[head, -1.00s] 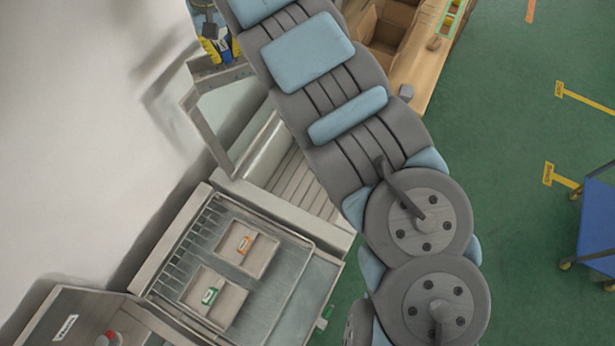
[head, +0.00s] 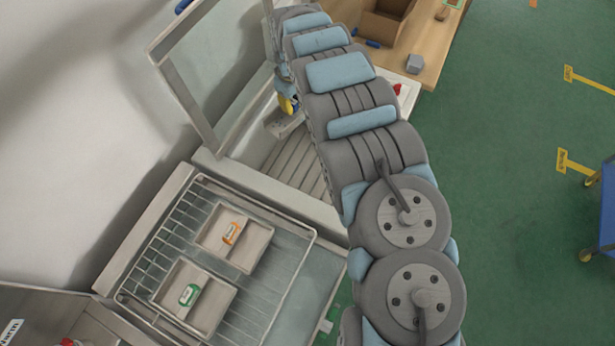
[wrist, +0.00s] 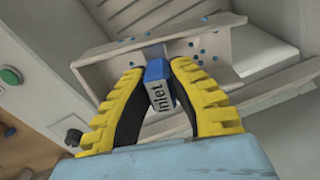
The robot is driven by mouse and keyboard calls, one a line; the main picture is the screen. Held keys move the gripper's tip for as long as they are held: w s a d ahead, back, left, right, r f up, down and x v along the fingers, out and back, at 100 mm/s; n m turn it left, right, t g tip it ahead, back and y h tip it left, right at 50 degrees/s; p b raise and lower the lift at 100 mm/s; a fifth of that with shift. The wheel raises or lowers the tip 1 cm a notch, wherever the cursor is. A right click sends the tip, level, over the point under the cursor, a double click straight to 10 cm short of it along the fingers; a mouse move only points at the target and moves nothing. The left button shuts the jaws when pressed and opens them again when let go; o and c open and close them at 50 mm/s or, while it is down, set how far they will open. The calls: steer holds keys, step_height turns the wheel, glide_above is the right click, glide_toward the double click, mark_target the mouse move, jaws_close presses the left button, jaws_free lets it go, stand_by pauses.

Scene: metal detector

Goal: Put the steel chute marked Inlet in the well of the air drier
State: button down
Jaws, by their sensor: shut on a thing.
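The steel chute (wrist: 100,72) is a grey channel with a flanged end, a blue grip and a white tag reading "Inlet" (wrist: 162,96). Blue drops dot its surface. My gripper (wrist: 158,82) has yellow fingers shut on the blue grip. In the head view my gripper (head: 289,103) and the chute (head: 284,126) are over the far part of a slatted bay (head: 292,168), which looks like the air drier's well. My arm hides the bay's right side. The chute appears held above the slats, tilted in the wrist view; I cannot tell the gap.
A raised clear cover (head: 222,75) in a grey frame stands left of the bay. A wire rack (head: 150,262) in front holds two trays with orange and green tags. A wooden bench (head: 435,60) with a box is at the back right. A green button (wrist: 10,75) shows in the wrist view.

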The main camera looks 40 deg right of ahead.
steer(key=shift+s+d+f+n+b, duration=0.35)
steer(key=shift+s+f+b, duration=0.85)
steer(key=shift+f, duration=3.2)
steer(key=shift+s+d+f+n+b, duration=0.1)
steer(key=shift+s+f+n+b, duration=0.95)
steer(key=shift+f, duration=3.3)
steer(key=shift+s+d+f+b, duration=0.2)
steer(key=shift+s+f+b, duration=1.05)
steer(key=shift+f, duration=3.15)
steer(key=shift+w+f+b, duration=0.2)
steer(key=shift+f+b, duration=0.25)
steer(key=shift+f, duration=0.1)
steer(key=shift+w+f+b, duration=0.2)
steer(key=shift+f+b, duration=0.2)
steer(key=shift+f, duration=0.1)
steer(key=shift+f, duration=0.15)
steer(key=c, duration=1.4)
jaws_free()
steer(key=shift+o, duration=1.3)
